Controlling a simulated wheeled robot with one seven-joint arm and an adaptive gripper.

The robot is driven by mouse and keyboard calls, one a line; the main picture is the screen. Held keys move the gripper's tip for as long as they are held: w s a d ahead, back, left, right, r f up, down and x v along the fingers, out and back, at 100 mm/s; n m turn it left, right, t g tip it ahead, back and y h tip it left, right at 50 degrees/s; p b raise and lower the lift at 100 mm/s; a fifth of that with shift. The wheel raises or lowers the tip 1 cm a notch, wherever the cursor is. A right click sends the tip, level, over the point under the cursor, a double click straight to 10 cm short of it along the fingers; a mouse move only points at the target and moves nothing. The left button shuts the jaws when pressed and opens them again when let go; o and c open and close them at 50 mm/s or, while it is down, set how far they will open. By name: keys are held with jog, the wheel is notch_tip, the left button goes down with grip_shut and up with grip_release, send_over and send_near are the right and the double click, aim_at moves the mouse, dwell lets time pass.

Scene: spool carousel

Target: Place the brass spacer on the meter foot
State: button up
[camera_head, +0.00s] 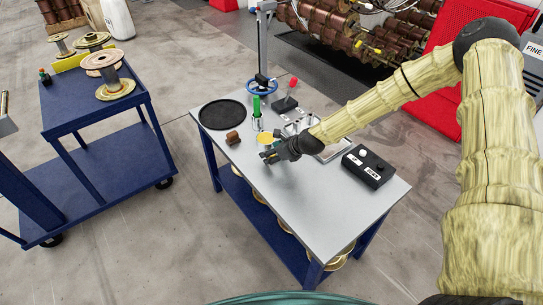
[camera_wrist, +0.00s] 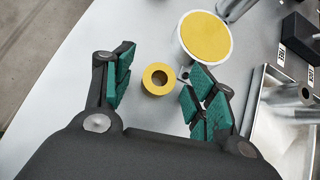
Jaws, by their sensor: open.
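The brass spacer (camera_wrist: 158,79), a short yellow ring with a dark centre hole, stands on the grey table top in the wrist view. My gripper (camera_wrist: 161,70) is open, with its green-padded fingers to the left and right of the ring; I see no contact. In the head view my gripper (camera_head: 268,156) is low over the table, and I cannot make out the ring there. A round white piece with a flat yellow top (camera_wrist: 205,37), possibly the meter foot, stands just beyond the right finger. Its yellow top (camera_head: 264,137) also shows in the head view, behind my gripper.
A black round tray (camera_head: 222,114), a brown block (camera_head: 233,138) and a green-handled tool (camera_head: 256,106) stand at the table's back left. A black button box (camera_head: 368,167) is at the right. A metal tray (camera_wrist: 275,120) lies right of my gripper. The table's front is clear.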

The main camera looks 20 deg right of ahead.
jog(key=c, duration=1.2)
grip_shut()
jog(key=shift+r, duration=0.15)
